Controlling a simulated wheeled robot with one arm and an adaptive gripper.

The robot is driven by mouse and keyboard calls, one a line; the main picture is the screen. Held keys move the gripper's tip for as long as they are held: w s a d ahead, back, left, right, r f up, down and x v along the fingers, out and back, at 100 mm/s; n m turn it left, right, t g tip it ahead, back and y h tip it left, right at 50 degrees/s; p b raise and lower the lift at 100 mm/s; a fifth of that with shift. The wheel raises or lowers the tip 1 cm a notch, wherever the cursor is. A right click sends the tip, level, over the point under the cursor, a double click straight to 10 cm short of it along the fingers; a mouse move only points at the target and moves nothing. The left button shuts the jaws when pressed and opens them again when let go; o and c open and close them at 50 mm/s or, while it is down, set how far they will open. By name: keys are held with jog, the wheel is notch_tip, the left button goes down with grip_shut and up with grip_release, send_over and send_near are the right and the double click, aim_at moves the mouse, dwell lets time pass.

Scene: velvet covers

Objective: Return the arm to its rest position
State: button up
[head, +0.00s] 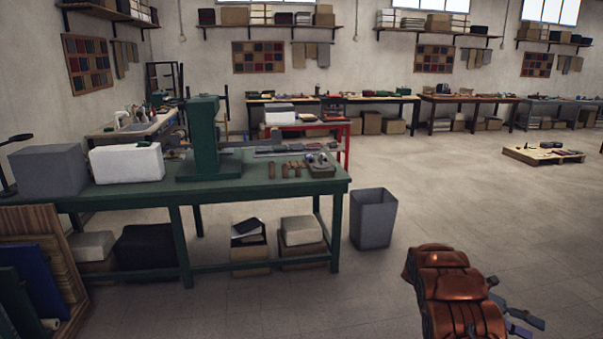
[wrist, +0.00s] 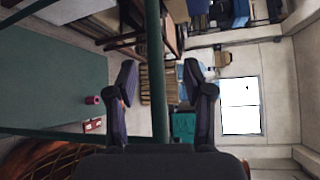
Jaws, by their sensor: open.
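My copper-coloured arm shows at the lower right of the head view, over bare floor. The dark fingers of my gripper (head: 518,315) poke out at its right side, partly hidden by the arm. In the wrist view my gripper (wrist: 161,78) is open, with its two fingers apart and nothing held between them. A green bar runs behind the gap between the fingers; I cannot tell how far off it is.
A green workbench (head: 260,190) with a green press (head: 205,140) and a white block (head: 127,163) stands at left. A grey bin (head: 374,218) stands at its right end. A low pallet (head: 543,154) lies farther right. The floor between is clear.

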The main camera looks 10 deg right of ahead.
jog(key=s+a+r+m+t+y, duration=0.25)
jog(key=a+r+m, duration=0.35)
jog(key=a, duration=0.5)
jog(key=s+a+r+m+t+y, duration=0.25)
jog(key=a+r+m, duration=0.35)
jog(key=a, duration=0.5)
jog(key=s+a+m+t+y, duration=0.1)
jog(key=s+a+m, duration=0.3)
jog(key=a, duration=0.5)
jog(key=s+a+m+t+y, duration=0.2)
jog(key=s+a+m+y, duration=0.1)
jog(key=a, duration=0.7)
jog(key=s+a+m+t+y, duration=0.1)
jog(key=s+a+m+t, duration=0.1)
jog(key=s+a+m, duration=0.2)
jog(key=s+a, duration=0.3)
jog(key=a, duration=0.3)
jog(key=shift+s+r+m+y, duration=0.25)
jog(key=shift+s+m+y, duration=0.05)
jog(key=shift+m+y, duration=0.1)
jog(key=shift+c, duration=0.5)
